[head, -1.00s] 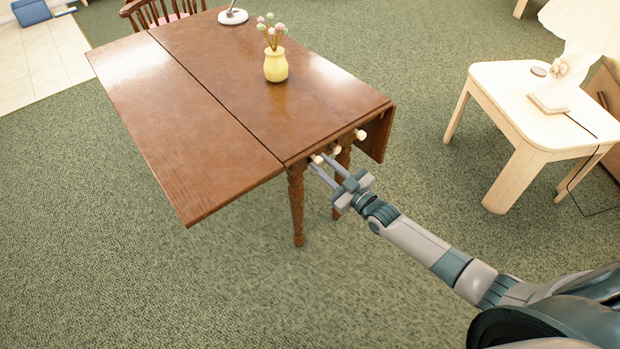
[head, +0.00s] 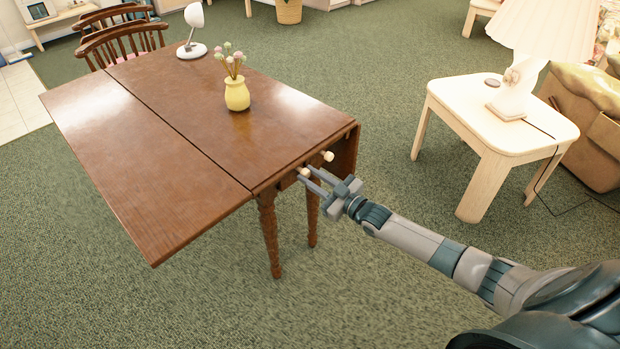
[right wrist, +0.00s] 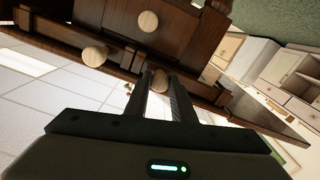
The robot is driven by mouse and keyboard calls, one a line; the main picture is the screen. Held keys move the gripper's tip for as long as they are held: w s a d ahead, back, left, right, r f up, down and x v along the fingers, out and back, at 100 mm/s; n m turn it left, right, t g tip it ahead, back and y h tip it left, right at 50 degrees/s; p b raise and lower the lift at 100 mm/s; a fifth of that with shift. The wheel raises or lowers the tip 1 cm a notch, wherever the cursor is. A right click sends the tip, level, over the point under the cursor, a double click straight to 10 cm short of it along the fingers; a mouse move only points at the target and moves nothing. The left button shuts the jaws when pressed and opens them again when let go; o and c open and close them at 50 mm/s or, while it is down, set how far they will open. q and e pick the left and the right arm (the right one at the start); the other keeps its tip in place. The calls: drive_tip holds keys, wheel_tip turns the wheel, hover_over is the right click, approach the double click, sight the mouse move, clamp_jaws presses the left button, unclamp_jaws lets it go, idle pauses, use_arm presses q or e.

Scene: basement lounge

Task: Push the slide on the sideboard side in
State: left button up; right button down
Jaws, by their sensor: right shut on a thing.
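The brown drop-leaf table (head: 185,110) has its left leaf (head: 120,170) raised level and its right leaf (head: 345,155) hanging down. Pale round knobs are at its near end: one (head: 304,172) at my right gripper, another (head: 327,156) farther right. My right gripper (head: 306,175) is shut on the nearer knob, just below the tabletop edge. In the right wrist view, this knob (right wrist: 160,80) is between the fingertips, and two more knobs (right wrist: 95,55) (right wrist: 148,21) are beside it. How far the held slide protrudes is hard to tell. My left gripper is out of view.
A yellow vase (head: 237,95) with flowers and a white lamp (head: 192,45) stand on the table. A pale side table (head: 510,130) with a lamp stands to the right. A pale cabinet with drawers (right wrist: 285,75) shows in the right wrist view. Green carpet in front is clear.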

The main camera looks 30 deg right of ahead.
drive_tip(key=c, duration=1.8)
unclamp_jaws()
drive_tip(key=shift+w+d+r, duration=0.1)
drive_tip(key=shift+d, duration=0.15)
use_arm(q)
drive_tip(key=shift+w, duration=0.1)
use_arm(e)
drive_tip(key=shift+o, duration=1.4)
drive_tip(key=shift+s, duration=0.2)
drive_tip(key=shift+s+d, duration=0.1)
drive_tip(key=shift+s, duration=0.15)
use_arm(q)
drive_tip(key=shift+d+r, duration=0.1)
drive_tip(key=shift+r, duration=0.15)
use_arm(e)
drive_tip(key=v, duration=1.6)
drive_tip(key=shift+s+d, duration=0.15)
drive_tip(key=shift+s, duration=0.15)
